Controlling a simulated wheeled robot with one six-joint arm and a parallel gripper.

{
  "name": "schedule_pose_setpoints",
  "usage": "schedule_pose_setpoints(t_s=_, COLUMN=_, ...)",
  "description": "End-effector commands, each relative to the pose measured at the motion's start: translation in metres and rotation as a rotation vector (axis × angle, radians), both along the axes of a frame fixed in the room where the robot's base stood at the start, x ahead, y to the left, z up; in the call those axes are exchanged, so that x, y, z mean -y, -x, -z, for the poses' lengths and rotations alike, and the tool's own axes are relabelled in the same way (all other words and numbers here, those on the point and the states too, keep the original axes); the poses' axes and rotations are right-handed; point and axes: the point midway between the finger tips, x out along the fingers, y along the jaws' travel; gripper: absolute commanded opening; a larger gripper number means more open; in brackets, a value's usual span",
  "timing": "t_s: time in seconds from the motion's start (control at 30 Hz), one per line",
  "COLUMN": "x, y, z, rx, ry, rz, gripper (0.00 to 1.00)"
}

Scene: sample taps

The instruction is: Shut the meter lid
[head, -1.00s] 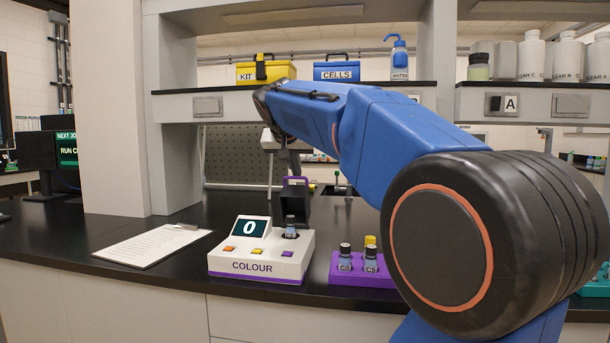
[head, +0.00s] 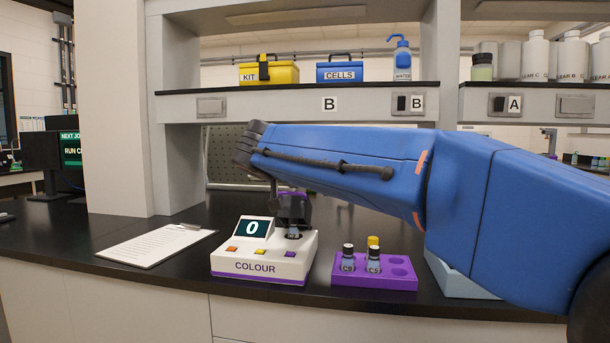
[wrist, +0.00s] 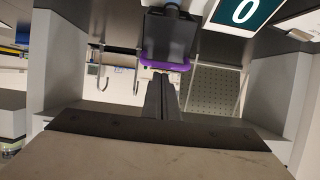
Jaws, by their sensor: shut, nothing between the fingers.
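The white meter (head: 262,267) marked COLOUR stands on the bench, its screen reading 0. Its dark lid (head: 294,210) with a purple edge is raised and tilts forward over a vial (head: 293,233) in the meter's well; the vial's cap is hidden. In the wrist view the lid (wrist: 168,38) is dark, with its purple edge (wrist: 165,64) towards my fingers. My gripper (wrist: 164,80) is shut and empty, its fingertips close against that purple edge; I cannot tell if they touch. In the head view my arm mostly hides the gripper.
A purple rack (head: 375,280) with several vials stands right of the meter. A clipboard (head: 155,244) lies to its left. A shelf (head: 330,105) with yellow and blue boxes runs above the bench. Hooks (wrist: 100,72) show in the wrist view.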

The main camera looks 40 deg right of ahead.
Motion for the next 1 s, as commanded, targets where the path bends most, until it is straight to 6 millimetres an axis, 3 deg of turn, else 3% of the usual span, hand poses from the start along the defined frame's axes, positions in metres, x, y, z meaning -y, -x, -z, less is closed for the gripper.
schedule_pose_setpoints(t_s=1.0, x=-0.041, y=0.037, z=0.052, rx=0.177, ry=0.2, rz=-0.002, gripper=0.0)
